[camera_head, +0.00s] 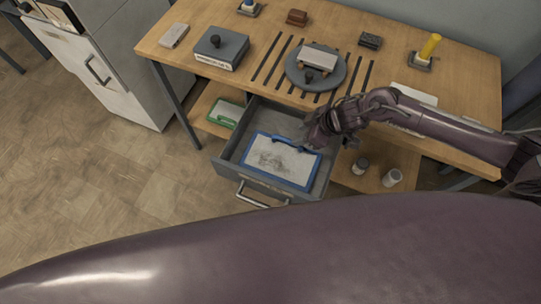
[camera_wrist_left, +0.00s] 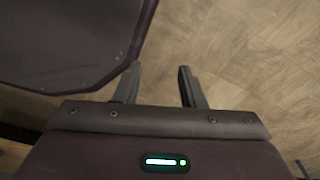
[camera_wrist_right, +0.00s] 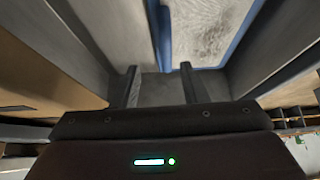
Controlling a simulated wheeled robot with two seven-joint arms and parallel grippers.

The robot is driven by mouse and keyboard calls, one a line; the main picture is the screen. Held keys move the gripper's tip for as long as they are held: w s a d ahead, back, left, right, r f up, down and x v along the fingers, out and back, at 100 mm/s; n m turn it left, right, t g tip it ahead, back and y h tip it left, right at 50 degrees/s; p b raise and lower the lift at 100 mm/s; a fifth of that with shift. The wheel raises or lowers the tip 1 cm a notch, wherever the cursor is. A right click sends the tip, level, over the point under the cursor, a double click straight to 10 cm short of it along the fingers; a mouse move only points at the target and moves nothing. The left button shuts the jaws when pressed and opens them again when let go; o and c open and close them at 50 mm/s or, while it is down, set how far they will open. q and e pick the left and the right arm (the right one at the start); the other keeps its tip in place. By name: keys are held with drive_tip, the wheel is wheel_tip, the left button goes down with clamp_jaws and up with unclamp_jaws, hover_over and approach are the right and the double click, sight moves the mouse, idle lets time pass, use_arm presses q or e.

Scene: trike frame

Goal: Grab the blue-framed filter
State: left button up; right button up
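The blue-framed filter (camera_head: 280,162) lies flat in the open grey drawer (camera_head: 230,157). Its panel is pale with a dark smudge, and a blue handle shows along its far edge. My right gripper (camera_head: 312,137) is at the drawer's far right, close to the filter's handle side. In the right wrist view my right gripper (camera_wrist_right: 160,85) is open and empty, with the filter's blue frame (camera_wrist_right: 162,35) ahead of the fingers; I cannot tell whether they touch. My left gripper (camera_wrist_left: 158,80) is open and empty above the floor, and it is out of the head view.
A green-framed filter (camera_head: 224,114) lies on the lower shelf left of the drawer. A round grey turntable (camera_head: 300,82), a dark box (camera_head: 220,47) and a yellow-handled tool (camera_head: 428,47) stand on the wooden bench (camera_head: 180,75).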

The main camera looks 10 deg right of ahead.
sight(289, 140)
drive_tip(key=shift+a+f, duration=0.1)
drive_tip(key=shift+f, duration=0.25)
drive_tip(key=x, duration=0.2)
drive_tip(key=shift+a+f+p, duration=0.25)
drive_tip(key=shift+a+p, duration=0.05)
drive_tip(key=shift+a, duration=0.05)
drive_tip(key=x, duration=0.2)
drive_tip(key=shift+a+f, duration=0.2)
drive_tip(key=shift+a, duration=0.15)
drive_tip(key=shift+w+a+f, duration=0.1)
drive_tip(key=shift+a+f, duration=0.1)
drive_tip(key=shift+f, duration=0.15)
use_arm(q)
drive_tip(key=shift+s+d+r, duration=0.4)
drive_tip(key=shift+s+d, duration=0.05)
drive_tip(key=shift+d, duration=0.3)
use_arm(e)
drive_tip(key=shift+w+f, duration=0.1)
drive_tip(key=shift+f, duration=0.1)
drive_tip(key=shift+c, duration=0.4)
clamp_jaws()
